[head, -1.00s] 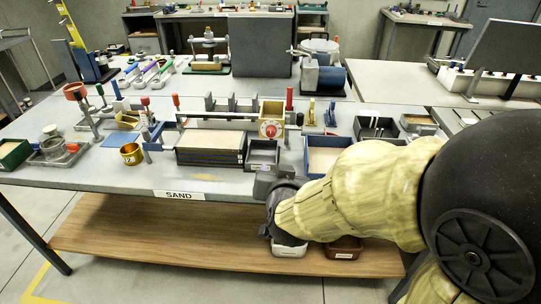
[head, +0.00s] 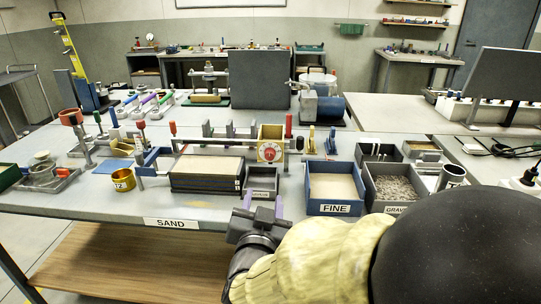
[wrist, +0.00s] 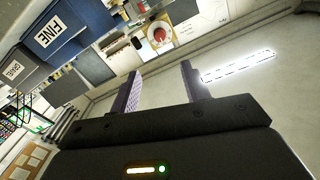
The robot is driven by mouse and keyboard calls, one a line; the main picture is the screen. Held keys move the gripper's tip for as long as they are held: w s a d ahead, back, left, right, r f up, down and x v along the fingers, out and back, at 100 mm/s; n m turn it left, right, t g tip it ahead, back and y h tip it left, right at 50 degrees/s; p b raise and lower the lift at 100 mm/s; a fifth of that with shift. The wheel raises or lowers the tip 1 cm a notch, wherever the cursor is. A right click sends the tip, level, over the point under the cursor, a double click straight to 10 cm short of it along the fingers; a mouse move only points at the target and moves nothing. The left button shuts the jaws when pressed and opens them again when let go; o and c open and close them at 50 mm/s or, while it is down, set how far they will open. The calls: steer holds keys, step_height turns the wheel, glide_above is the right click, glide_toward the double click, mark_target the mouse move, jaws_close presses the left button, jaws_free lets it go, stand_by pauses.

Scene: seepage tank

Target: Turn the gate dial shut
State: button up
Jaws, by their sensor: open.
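The gate dial (head: 270,152) is a red knob on a white round face. It sits on the front of a brass-coloured box (head: 271,132) at the right end of the long sand tank assembly on the bench. It also shows in the wrist view (wrist: 158,37), near the top, beyond my fingers. My gripper (head: 263,204) is in front of the bench edge, nearer to me and lower in the picture than the dial. Its two purplish fingers are apart and empty in the wrist view (wrist: 160,78). Nothing touches the dial.
A grey bin (head: 262,181) stands below the dial. The blue FINE bin (head: 335,209) and GRAVEL bin (head: 394,208) are to the right. A brass cup (head: 123,180) stands at the left. A red-topped post (head: 288,130) rises beside the box. The bench front (head: 172,223) carries a SAND label.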

mark_target(270, 157)
steer(key=w+p, duration=0.1)
steer(key=p, duration=0.2)
steer(key=w+p, duration=0.1)
steer(key=p, duration=0.2)
steer(key=shift+r, duration=0.3)
steer(key=p, duration=0.3)
steer(key=shift+w+d+f, duration=0.1)
steer(key=shift+w, duration=0.25)
steer(key=w+p, duration=0.1)
steer(key=w, duration=0.4)
steer(key=w+p, duration=0.2)
steer(key=w, duration=0.2)
steer(key=w+p, duration=0.2)
steer(key=w, duration=0.3)
steer(key=shift+w+d+f, duration=0.2)
steer(key=shift+w+d, duration=0.05)
steer(key=shift+w, duration=0.05)
steer(key=c, duration=1)
